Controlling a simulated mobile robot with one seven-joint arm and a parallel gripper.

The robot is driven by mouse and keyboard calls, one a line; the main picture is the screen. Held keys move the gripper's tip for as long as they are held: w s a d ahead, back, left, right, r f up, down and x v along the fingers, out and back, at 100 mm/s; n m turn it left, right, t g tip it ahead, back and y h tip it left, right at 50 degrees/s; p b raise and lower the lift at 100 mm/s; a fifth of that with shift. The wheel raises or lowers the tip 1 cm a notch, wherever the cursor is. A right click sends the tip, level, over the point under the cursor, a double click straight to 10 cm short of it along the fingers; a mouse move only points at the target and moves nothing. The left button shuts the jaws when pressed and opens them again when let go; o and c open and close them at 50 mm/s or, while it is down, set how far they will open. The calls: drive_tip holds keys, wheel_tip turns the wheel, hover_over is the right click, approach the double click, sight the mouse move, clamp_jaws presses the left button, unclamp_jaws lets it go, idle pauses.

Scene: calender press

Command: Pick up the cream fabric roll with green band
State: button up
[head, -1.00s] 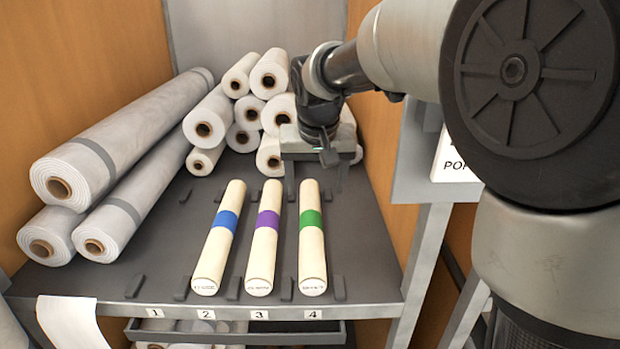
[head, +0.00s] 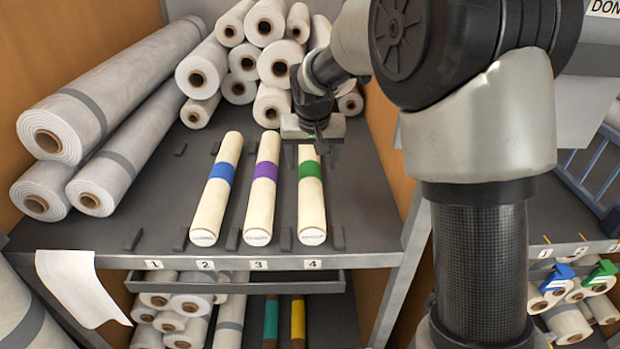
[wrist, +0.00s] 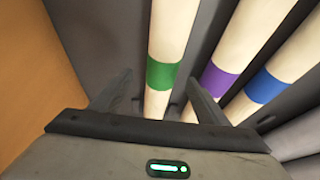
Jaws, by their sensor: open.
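The cream fabric roll with green band (head: 311,210) lies lengthwise on the grey shelf in slot 4, rightmost of three banded rolls. My gripper (head: 315,152) is over its far end, open and empty. In the wrist view the green-banded roll (wrist: 164,40) runs between the two spread fingers of my gripper (wrist: 160,82). Its near part is hidden behind the gripper body there. I cannot tell whether the fingers are down beside the roll or still above it.
Left of it lie a purple-banded roll (head: 262,200) and a blue-banded roll (head: 215,200). Large grey rolls (head: 105,95) lie at the left; several white rolls (head: 240,62) are stacked behind. An orange wall (head: 385,125) stands close on the right. Small dark stops flank the slots.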

sight(310, 170)
drive_tip(key=x, duration=0.5)
drive_tip(key=shift+s+a+f, duration=0.1)
drive_tip(key=shift+s+a, duration=0.05)
drive_tip(key=shift+a, duration=0.05)
drive_tip(key=c, duration=1.4)
drive_tip(key=shift+c, duration=0.3)
drive_tip(key=shift+r, duration=0.2)
